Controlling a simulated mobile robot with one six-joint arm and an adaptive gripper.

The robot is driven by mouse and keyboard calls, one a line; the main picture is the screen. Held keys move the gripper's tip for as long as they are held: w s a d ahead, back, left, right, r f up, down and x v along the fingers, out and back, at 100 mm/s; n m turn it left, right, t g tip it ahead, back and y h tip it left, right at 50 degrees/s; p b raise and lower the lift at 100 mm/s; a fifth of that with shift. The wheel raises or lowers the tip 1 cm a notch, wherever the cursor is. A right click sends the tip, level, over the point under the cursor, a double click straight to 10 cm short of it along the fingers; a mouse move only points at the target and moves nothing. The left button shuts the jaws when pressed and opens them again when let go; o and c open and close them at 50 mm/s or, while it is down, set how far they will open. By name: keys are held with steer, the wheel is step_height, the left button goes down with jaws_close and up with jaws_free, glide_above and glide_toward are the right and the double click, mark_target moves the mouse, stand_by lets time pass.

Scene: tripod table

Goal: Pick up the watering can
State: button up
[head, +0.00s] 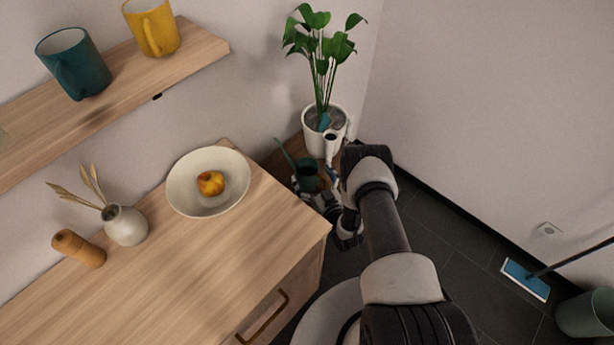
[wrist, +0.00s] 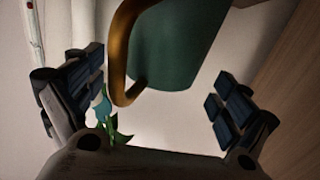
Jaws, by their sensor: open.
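The watering can (head: 308,177) is dark green and stands on a small wooden table (head: 282,160) in the corner, partly hidden by my arm. Its thin spout points up and left. In the wrist view its green body (wrist: 175,45) and brass handle (wrist: 118,60) fill the top middle. My gripper (head: 320,190) is at the can. In the wrist view my gripper (wrist: 158,92) is open, with the handle and body showing between the two padded fingers. The handle is nearer the left finger. I see no contact, and depth is hard to judge.
A white pot (head: 314,143) with a leafy plant stands right behind the can. A wooden cabinet (head: 215,265) with a bowl (head: 180,190), vase (head: 126,227) and wooden mill (head: 78,249) is at left. The wall is close on the right.

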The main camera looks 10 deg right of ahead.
steer(key=shift+w+a, duration=0.15)
steer(key=shift+w, duration=0.5)
steer(key=shift+c, duration=0.2)
steer(key=c, duration=1.5)
